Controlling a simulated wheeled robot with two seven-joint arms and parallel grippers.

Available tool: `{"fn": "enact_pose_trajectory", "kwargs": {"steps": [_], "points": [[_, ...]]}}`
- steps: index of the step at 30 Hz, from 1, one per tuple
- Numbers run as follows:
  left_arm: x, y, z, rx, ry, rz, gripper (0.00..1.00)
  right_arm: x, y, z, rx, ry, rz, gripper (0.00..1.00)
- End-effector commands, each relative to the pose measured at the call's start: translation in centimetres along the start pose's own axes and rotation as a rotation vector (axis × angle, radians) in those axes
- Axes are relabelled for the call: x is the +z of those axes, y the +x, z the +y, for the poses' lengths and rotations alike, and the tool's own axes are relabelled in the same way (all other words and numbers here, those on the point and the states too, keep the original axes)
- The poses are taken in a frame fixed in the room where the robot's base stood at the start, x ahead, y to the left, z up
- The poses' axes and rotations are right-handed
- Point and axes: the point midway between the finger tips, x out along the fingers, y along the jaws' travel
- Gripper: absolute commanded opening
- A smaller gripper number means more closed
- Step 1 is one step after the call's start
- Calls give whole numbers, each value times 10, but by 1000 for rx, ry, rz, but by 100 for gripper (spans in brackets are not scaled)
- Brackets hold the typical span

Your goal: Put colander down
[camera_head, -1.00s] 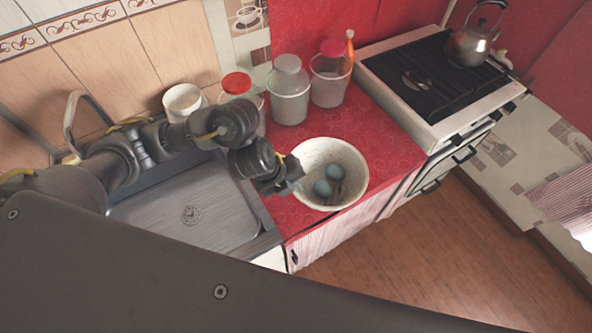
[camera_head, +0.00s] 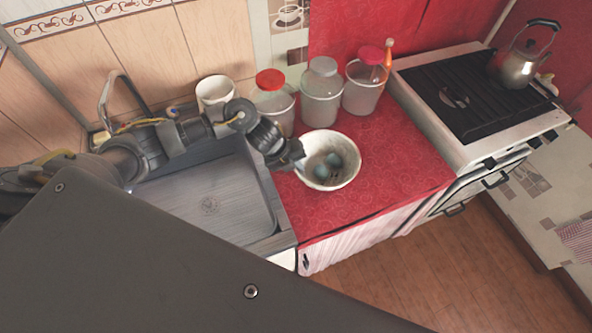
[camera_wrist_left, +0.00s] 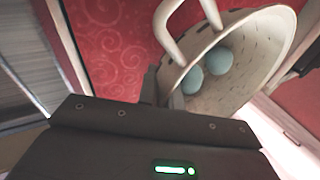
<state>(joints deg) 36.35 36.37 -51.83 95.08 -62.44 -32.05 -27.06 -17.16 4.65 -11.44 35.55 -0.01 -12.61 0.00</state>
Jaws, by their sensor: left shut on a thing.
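The colander (camera_head: 334,185) is a pale, speckled bowl with small holes, at the middle right of the head view above the red counter. It holds two blue-grey round things (camera_head: 333,159). My left gripper (camera_head: 297,155) is shut on its left rim. In the left wrist view the colander (camera_wrist_left: 262,70) appears tilted, with a looped handle standing out at upper left and the round things lying inside it. Whether its base touches the counter cannot be told. My right gripper is not in view.
The red counter (camera_head: 390,178) is clear to the right of the colander. Several lidded jars (camera_head: 322,100) and a white mug (camera_head: 215,92) stand behind. A metal sink (camera_head: 215,200) is at left, a stove (camera_head: 470,100) with a kettle (camera_head: 515,68) at right.

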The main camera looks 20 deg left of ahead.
Motion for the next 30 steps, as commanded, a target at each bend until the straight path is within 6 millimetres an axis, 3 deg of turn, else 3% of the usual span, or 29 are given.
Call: {"fn": "enact_pose_trajectory", "kwargs": {"steps": [9, 20, 21, 26, 30], "points": [[4, 28, 15, 1, -3, 1, 0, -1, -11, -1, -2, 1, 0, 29], [5, 34, 17, -1, 0, -1, 0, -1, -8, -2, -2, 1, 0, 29], [5, 35, 18, 1, 0, -1, 8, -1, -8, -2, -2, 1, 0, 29], [5, 34, 18, 0, 0, -1, 29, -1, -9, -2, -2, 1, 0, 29], [5, 34, 18, 0, 0, -1, 29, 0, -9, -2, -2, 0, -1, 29]]}}
